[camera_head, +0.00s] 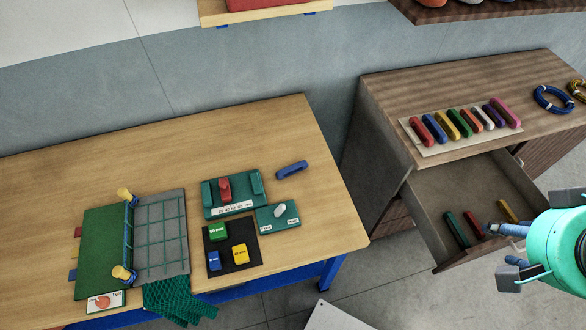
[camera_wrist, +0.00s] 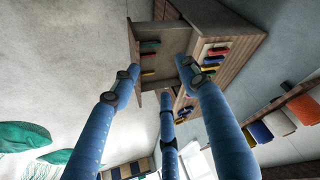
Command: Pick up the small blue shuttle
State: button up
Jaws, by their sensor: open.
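A small blue shuttle (camera_head: 292,170) lies on the wooden table, right of the green gauge board, with clear wood around it. My gripper (camera_head: 502,252) is at the far right of the head view, over the open drawer's front and well away from this shuttle. In the wrist view my gripper (camera_wrist: 160,78) shows three blue fingers spread apart, open and empty. A row of coloured shuttles (camera_head: 465,123) lies on a pale board on the cabinet, with a blue-purple one (camera_head: 493,114) near its right end.
The open drawer (camera_head: 437,205) holds green, red and yellow shuttles. The table (camera_head: 150,170) also bears a green gauge board (camera_head: 209,208), a dark mat (camera_head: 250,263) with coloured blocks, and a net frame (camera_head: 105,250). Blue rope coils (camera_head: 553,98) lie on the cabinet. A shelf hangs above.

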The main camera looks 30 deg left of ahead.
jog(key=shift+o, duration=0.4)
jog(key=w+a+m+g+y+p, duration=0.1)
jog(key=w+a+m+g, duration=0.1)
jog(key=w+a, duration=0.95)
jog(key=m+g+h+p, duration=0.1)
jog(key=m+g+p, duration=0.1)
jog(key=m+g, duration=0.25)
send_over(293, 168)
notch_tip(293, 168, down, 23)
jog(key=shift+t, duration=0.45)
jog(key=shift+d, duration=0.1)
jog(key=shift+f+b, duration=0.5)
jog(key=shift+f, duration=3.8)
